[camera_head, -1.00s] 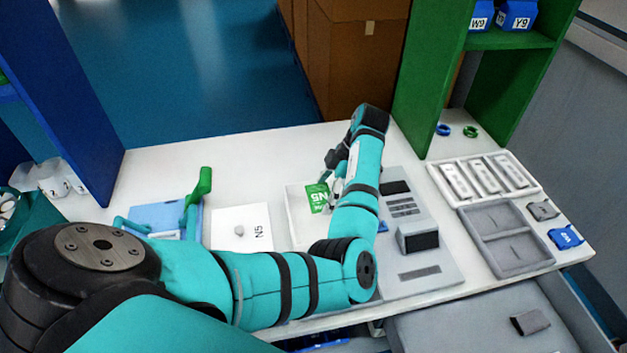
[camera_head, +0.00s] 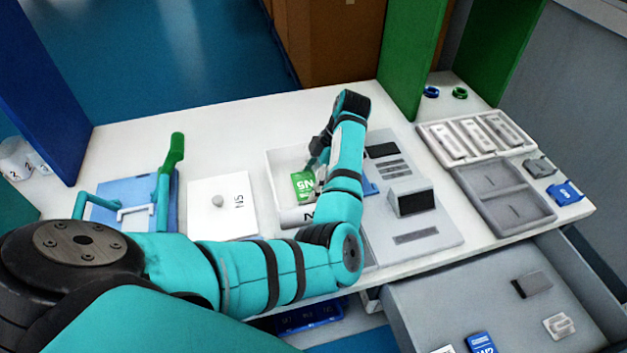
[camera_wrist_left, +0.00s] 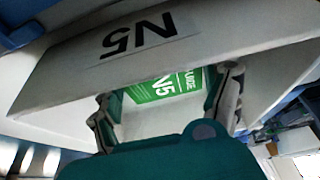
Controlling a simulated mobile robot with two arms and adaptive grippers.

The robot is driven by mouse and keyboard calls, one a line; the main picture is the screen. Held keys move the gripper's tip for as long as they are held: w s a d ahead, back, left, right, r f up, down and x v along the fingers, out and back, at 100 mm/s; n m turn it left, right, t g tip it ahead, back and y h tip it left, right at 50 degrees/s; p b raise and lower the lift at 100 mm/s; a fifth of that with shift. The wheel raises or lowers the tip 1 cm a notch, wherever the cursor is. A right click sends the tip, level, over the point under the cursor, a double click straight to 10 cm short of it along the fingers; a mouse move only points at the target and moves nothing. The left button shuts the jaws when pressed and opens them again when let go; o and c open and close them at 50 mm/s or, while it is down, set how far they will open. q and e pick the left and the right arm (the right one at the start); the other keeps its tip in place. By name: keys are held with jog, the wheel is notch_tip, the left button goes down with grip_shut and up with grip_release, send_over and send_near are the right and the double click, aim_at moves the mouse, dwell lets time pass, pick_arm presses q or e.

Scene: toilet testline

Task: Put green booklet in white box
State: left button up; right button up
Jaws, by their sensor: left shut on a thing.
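The green booklet (camera_head: 303,186), marked N5, is held by my left gripper (camera_head: 317,177) over the open white box (camera_head: 283,161). In the left wrist view the booklet (camera_wrist_left: 165,87) shows between the two fingers (camera_wrist_left: 168,104), beyond a white panel (camera_wrist_left: 150,50) marked N5. My left gripper is shut on the booklet. My forearm hides the right part of the box, and I cannot tell whether the booklet touches its floor. My right gripper is not in view.
A white N5 lid (camera_head: 215,222) with a knob lies left of the box. Right are a grey fixture (camera_head: 425,235), a white tray (camera_head: 480,124) and a grey tray (camera_head: 505,225). A drawer (camera_head: 470,300) is open below.

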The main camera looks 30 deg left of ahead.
pick_arm(q)
jog(key=shift+f, duration=0.15)
jog(key=o, duration=1)
jog(key=v, duration=1.2)
